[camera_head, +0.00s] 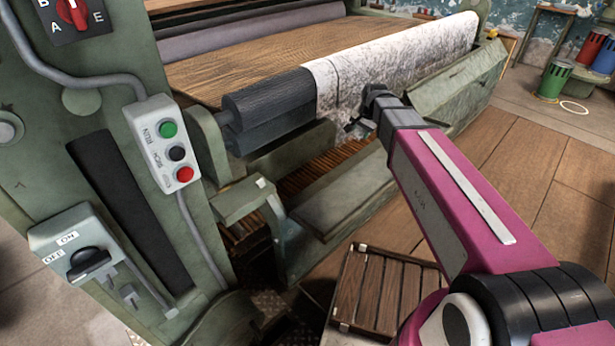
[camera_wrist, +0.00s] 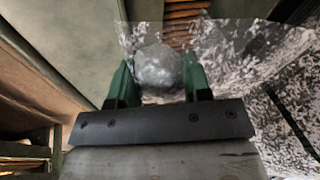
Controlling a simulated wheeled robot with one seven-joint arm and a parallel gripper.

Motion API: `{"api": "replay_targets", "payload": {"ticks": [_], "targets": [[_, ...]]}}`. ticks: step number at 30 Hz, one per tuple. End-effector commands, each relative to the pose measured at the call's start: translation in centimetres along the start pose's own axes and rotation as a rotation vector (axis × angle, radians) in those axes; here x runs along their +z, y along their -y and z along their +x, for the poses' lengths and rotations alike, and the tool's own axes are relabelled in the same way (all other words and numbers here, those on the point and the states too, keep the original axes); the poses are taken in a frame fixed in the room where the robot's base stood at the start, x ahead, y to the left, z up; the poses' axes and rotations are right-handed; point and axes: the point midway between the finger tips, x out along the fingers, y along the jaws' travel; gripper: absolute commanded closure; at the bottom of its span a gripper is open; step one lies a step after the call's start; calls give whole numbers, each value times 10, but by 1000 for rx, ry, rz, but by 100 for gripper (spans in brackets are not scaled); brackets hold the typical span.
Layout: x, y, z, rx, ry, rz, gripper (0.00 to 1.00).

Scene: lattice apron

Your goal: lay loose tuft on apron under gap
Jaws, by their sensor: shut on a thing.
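My gripper (camera_head: 360,126) is in front of the roller in the head view, its fingers small there. In the wrist view my gripper (camera_wrist: 158,70) has its two green fingers closed on a pale grey, fluffy loose tuft (camera_wrist: 157,66). Brown slats of what looks like the apron (camera_head: 318,172) lie low under the roller; slats (camera_wrist: 186,14) also show beyond the fingers in the wrist view. A white speckled fleece (camera_head: 400,60) covers the right part of the roller. The left part of the roller (camera_head: 262,105) is bare and dark. I cannot tell whether the tuft touches anything else.
A green machine frame with a push-button box (camera_head: 162,146) stands at left. A green sloping guard (camera_head: 455,85) is at right, and a green ledge (camera_head: 350,205) runs in front of the slats. A wooden slatted platform (camera_head: 378,290) lies on the floor.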

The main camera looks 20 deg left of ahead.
Motion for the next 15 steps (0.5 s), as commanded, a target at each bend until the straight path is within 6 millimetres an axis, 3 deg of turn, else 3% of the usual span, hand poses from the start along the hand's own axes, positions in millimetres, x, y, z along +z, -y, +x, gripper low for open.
{"api": "replay_targets", "payload": {"ticks": [3,9,15], "targets": [[25,40,33,17,8,72,81],[73,94,79,40,18,201,81],[111,126,108,52,24,290,81]]}}
